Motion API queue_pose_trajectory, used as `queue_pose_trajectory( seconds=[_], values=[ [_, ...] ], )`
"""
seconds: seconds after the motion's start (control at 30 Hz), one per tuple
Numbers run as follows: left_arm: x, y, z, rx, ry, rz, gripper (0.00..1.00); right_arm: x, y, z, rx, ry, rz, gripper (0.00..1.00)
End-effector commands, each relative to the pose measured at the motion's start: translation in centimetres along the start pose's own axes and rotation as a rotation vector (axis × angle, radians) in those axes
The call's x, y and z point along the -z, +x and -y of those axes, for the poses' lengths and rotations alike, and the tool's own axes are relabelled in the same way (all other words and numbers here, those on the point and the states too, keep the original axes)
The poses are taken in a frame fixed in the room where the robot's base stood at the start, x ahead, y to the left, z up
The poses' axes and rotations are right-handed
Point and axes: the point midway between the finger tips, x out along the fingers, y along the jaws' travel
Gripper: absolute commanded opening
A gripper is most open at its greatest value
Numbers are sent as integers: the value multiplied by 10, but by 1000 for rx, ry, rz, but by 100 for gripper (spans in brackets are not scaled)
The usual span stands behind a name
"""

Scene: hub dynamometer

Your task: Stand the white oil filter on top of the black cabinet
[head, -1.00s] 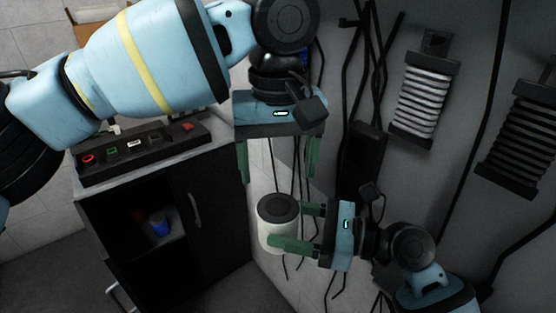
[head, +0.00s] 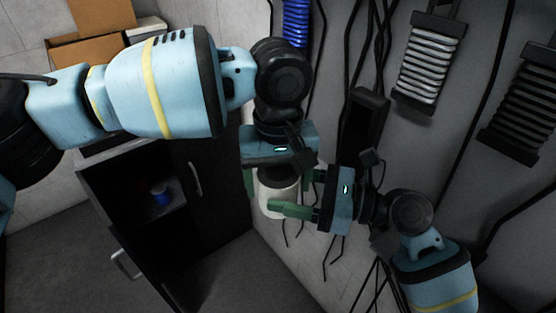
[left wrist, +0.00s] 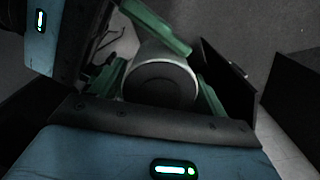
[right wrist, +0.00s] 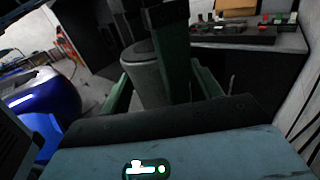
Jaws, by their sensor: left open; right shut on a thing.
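The white oil filter (head: 276,200), with a dark top, is upright in the air to the right of the black cabinet (head: 215,205). My right gripper (head: 287,200) is shut on it from the right side. My left gripper (head: 278,184) is open above it and points down, with its green fingers on either side of the filter's upper part. The left wrist view looks down on the filter (left wrist: 160,62) between those fingers; contact cannot be told. The filter (right wrist: 147,78) also shows in the right wrist view. My left arm hides much of the cabinet's top in the head view.
A control box (right wrist: 233,32) with coloured buttons lies along the cabinet's top, with bare surface in front of it. A blue cup (head: 160,194) stands inside the open cabinet compartment. Wall cables and a black wall box (head: 364,122) are close behind my grippers.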

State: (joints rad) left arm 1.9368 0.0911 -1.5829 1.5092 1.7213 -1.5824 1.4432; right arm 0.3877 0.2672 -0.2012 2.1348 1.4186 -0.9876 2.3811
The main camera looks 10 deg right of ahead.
Motion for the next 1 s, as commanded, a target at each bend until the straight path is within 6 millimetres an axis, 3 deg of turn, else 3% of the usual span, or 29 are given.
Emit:
queue_pose_trajectory(
  seconds=[0.47,0.77,0.8,1.0],
  values=[
    [0,11,0,0,0,-1,75,-1,0,0,0,-1,2,32],
    [0,11,0,1,0,-1,36,-1,0,0,1,-1,2,32],
    [0,10,0,0,0,-2,31,-1,0,0,1,-1,2,65],
    [0,10,0,0,0,-2,28,-1,0,0,0,-1,1,89]
  ],
)
